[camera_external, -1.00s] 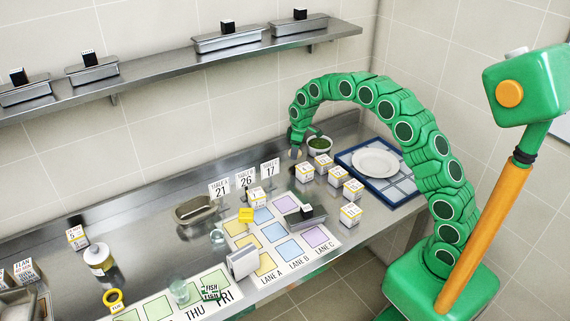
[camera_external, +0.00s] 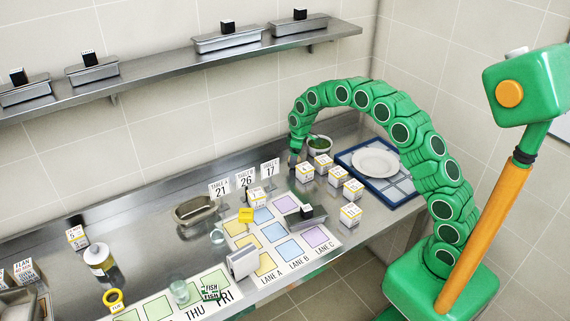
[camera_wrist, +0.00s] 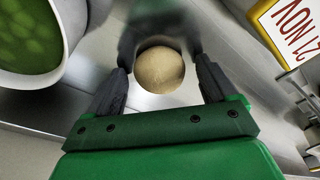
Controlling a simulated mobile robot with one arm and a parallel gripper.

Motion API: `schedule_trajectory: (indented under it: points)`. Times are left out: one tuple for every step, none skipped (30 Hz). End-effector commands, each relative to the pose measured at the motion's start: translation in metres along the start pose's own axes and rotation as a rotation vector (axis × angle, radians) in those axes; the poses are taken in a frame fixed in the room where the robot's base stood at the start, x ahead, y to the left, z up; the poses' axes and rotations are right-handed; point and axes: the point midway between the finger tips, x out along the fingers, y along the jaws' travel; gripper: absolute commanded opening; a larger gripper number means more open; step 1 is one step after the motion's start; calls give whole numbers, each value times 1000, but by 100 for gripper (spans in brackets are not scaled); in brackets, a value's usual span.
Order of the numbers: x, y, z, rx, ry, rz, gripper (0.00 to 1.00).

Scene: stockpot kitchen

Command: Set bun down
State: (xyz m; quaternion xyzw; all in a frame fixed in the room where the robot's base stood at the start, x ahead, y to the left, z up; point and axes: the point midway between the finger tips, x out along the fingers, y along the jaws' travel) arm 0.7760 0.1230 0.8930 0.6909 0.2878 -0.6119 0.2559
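The bun (camera_wrist: 159,69) is a round tan ball. In the wrist view it sits between the fingertips of my gripper (camera_wrist: 160,72), with a narrow gap showing on each side, so the fingers look open around it. The steel surface shows beneath and around it. In the external view my gripper (camera_external: 296,157) points down low over the back of the steel counter (camera_external: 150,235). It is left of the bowl of green food (camera_external: 319,142) and behind the nearest white cube. The bun is too small and covered there to make out clearly.
The green-food bowl (camera_wrist: 28,45) is close on the left in the wrist view, and a yellow-edged date cube (camera_wrist: 290,30) is at upper right. Several labelled cubes (camera_external: 322,163), a plate (camera_external: 375,162) on a blue tray, and table signs (camera_external: 245,179) stand nearby.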

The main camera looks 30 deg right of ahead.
Motion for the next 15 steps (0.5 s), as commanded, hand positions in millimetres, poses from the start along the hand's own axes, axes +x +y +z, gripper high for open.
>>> schedule_trajectory:
  points:
    - [0, 0, 0, 0, 0, 0, 86]
    - [0, 0, 0, 0, 0, 0, 86]
    - [0, 0, 0, 0, 0, 0, 86]
    - [0, 0, 0, 0, 0, 0, 86]
    - [0, 0, 0, 0, 0, 0, 86]
    - [-1, 0, 0, 0, 0, 0, 86]
    - [-1, 0, 0, 0, 0, 0, 86]
    - [-2, 0, 0, 0, 0, 0, 86]
    - [-4, 0, -1, 0, 1, 1, 86]
    - [-5, 0, -1, 0, 1, 1, 86]
    - [-7, 0, -1, 0, 1, 1, 86]
    - [-10, 1, -1, 0, 2, 2, 86]
    - [-13, 1, -1, 0, 2, 2, 86]
    - [-16, 1, -1, 0, 2, 2, 86]
    - [-21, 1, -1, 0, 3, 2, 86]
